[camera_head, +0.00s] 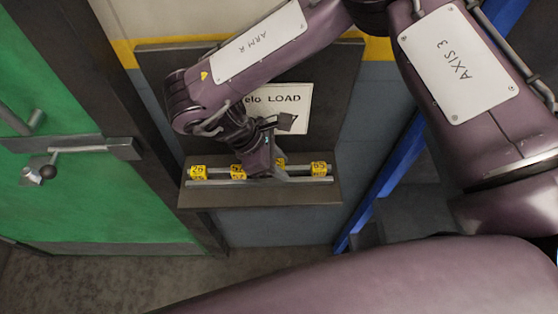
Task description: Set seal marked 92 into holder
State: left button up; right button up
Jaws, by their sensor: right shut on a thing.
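Several yellow seals with dark numbers are in a row on a dark shelf against the wall. One seal (198,172) is at the left end, one (238,171) is left of my gripper, and one (319,169) is at the right end. Their numbers are too small to read surely. The holder is a pale metal rail (225,183) along the shelf. My right gripper (272,170) is over the row, shut on a yellow seal (281,161) that is mostly hidden by the fingers. I cannot tell whether that seal touches the rail. My left gripper is not in view.
A white sign (292,98) reading in part "LOAD" is on the dark panel (335,75) behind my right arm. A green door (80,195) with a handle (48,171) is at the left. A blue post (385,180) stands to the right of the shelf.

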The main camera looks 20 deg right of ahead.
jog(key=shift+f+b, duration=0.3)
jog(key=shift+f, duration=0.4)
dwell(0.6)
jog(key=shift+s+a+f, duration=0.1)
jog(key=shift+s+f, duration=0.3)
jog(key=shift+f, duration=0.2)
dwell(1.8)
jog(key=o, duration=0.8)
jog(key=shift+o, duration=1.3)
jog(key=shift+w+f, duration=0.1)
jog(key=shift+w, duration=0.05)
jog(key=shift+w+a+r, duration=0.2)
jog(key=shift+r, duration=0.3)
jog(key=b+v, duration=0.1)
jog(key=v, duration=0.7)
jog(key=shift+w+d, duration=0.25)
jog(key=shift+d, duration=0.15)
